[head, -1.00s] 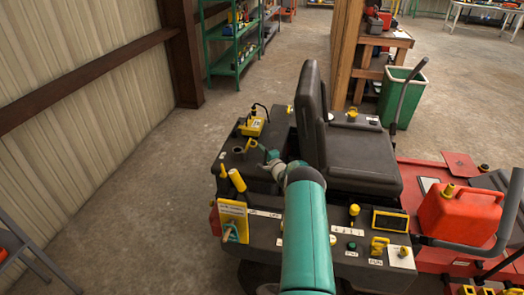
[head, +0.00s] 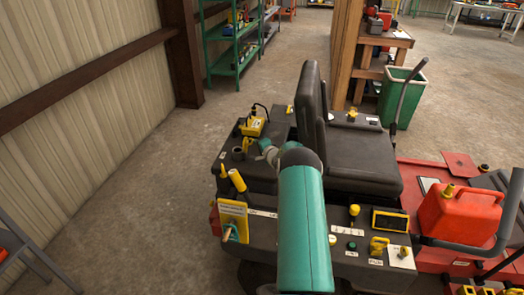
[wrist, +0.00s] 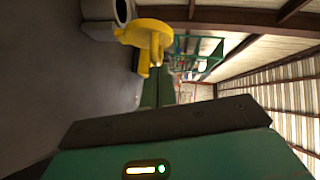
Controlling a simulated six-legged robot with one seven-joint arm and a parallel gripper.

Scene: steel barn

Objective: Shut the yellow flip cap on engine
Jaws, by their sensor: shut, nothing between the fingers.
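The yellow flip cap (head: 247,144) stands raised at the right side of a dark round filler neck (head: 238,153) on the black engine deck. In the wrist view the yellow cap (wrist: 148,33) shows large, beside the grey neck (wrist: 106,10), whose mouth looks uncovered. My gripper (wrist: 157,82) is shut and empty, its green fingers pointing toward the cap's yellow tabs. I cannot tell if the fingertips touch the cap. In the head view my wrist is just right of the cap, and the fingertips are mostly hidden.
The black seat (head: 355,155) rises close on the right. A yellow panel (head: 233,218) is at the near left corner. The floor left is open.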

